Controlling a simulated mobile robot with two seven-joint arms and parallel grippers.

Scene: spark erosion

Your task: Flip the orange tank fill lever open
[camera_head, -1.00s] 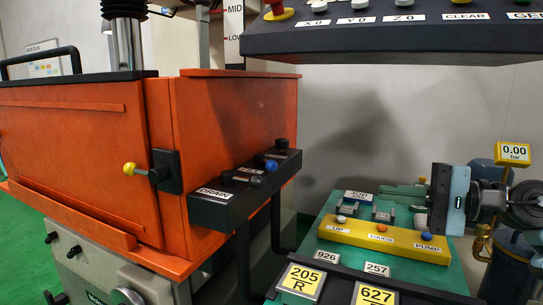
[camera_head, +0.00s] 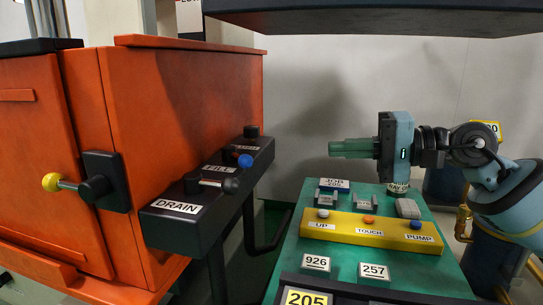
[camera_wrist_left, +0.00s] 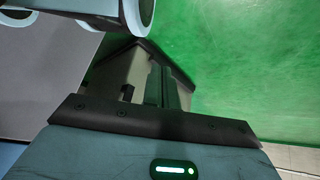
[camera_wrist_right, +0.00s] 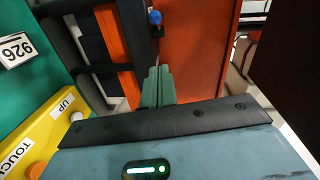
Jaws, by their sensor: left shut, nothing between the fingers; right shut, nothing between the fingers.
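The orange tank (camera_head: 185,120) stands on the left in the head view. A black valve block (camera_head: 212,200) on its side carries labels DRAIN, FILL (camera_head: 217,168) and a third too small to read. A lever with a blue knob (camera_head: 245,160) is near the FILL label; a dark-knobbed lever (camera_head: 231,186) is nearer DRAIN. My right gripper (camera_head: 335,149) is shut and empty, pointing left, apart from the levers. In the right wrist view, the blue knob (camera_wrist_right: 155,17) shows beyond its fingertips (camera_wrist_right: 158,72). My left gripper (camera_wrist_left: 160,75) is shut and empty, seen only in its wrist view.
A yellow-knobbed handle (camera_head: 52,182) sticks out of the tank front. A green console (camera_head: 335,265) with a yellow button strip (camera_head: 345,230) lies below my right gripper. A dark overhead panel (camera_head: 380,18) hangs above. Open space separates the valve block and console.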

